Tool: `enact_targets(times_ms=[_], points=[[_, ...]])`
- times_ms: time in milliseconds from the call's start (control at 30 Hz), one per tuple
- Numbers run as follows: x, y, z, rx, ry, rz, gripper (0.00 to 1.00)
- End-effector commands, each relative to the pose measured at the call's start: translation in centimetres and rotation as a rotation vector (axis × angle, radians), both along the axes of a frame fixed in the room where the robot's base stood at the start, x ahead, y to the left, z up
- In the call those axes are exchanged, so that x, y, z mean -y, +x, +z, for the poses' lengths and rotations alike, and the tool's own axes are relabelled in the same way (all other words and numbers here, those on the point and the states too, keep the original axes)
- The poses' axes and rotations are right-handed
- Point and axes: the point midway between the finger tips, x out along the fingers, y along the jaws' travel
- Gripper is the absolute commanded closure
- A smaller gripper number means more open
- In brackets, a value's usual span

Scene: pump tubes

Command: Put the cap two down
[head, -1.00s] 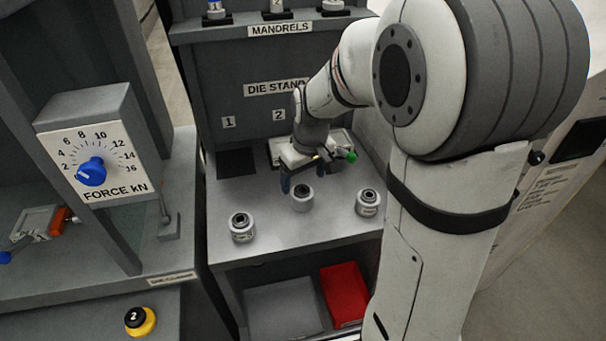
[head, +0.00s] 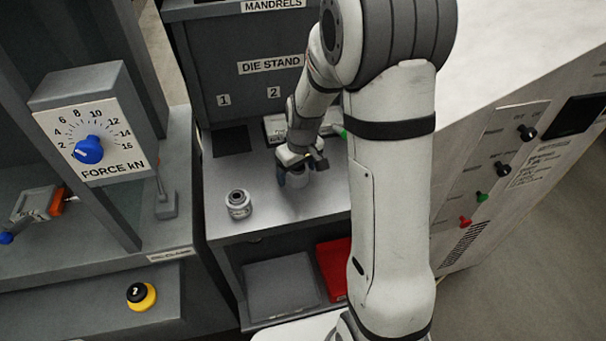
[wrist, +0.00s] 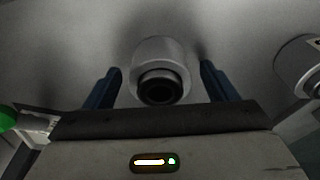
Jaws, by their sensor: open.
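A grey-white cylindrical cap with a dark round top (wrist: 160,72) stands upright between the two blue fingers of my gripper (wrist: 160,88) in the wrist view, with a gap on each side. In the head view this cap (head: 298,181) stands on the grey bench, partly covered by my gripper (head: 292,176), which is open. A second similar cap (head: 239,205) stands upright to the left on the bench. It also shows at the right edge of the wrist view (wrist: 299,68). No readable number shows which is cap two.
Behind the bench is the die stand panel with labels 1 (head: 223,100) and 2 (head: 273,92). A force dial (head: 89,150) stands left. My arm covers the bench's right side.

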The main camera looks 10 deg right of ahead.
Motion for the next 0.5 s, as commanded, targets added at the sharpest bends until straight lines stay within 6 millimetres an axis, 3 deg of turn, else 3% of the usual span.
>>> enact_targets(times_ms=[67,500], points=[[0.01,-0.01,0.01,0.000,0.000,0.000,0.22],[0.06,-0.01,0.05,0.000,0.000,-0.001,0.58]])
